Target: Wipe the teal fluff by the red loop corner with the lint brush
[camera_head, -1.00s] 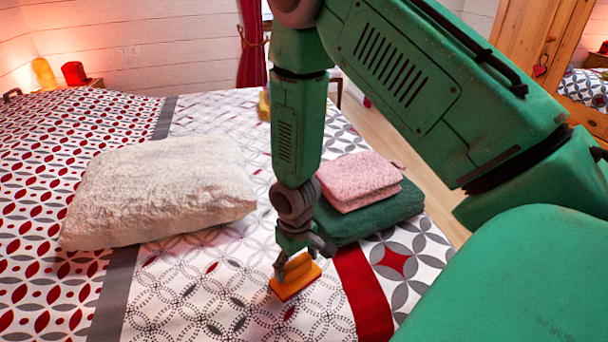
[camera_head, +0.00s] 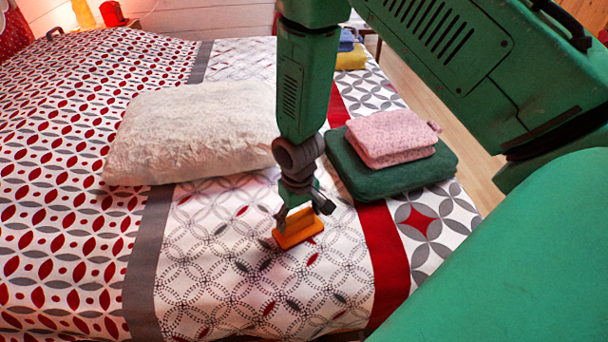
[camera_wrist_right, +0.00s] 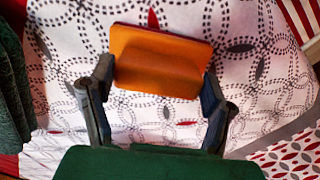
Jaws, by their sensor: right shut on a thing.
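My right gripper (camera_head: 297,216) is shut on an orange lint brush (camera_head: 301,229), low over the patterned bedspread; I cannot tell whether the brush touches the cloth. In the right wrist view the brush (camera_wrist_right: 160,62) sits between the two fingers of the gripper (camera_wrist_right: 158,80), with a dark red edge along its far side. A pink folded cloth (camera_head: 390,138) lies on a dark green folded cloth (camera_head: 350,176), right of the gripper. A small reddish loop (camera_head: 434,126) shows at the pink cloth's right corner. I see no teal fluff. My left gripper is out of view.
A pale fluffy pillow (camera_head: 190,135) lies on the bed left of my arm. A yellow folded item (camera_head: 351,58) and a blue one (camera_head: 346,40) lie at the far side, partly behind my arm. The bedspread (camera_head: 250,290) in front of the brush is clear.

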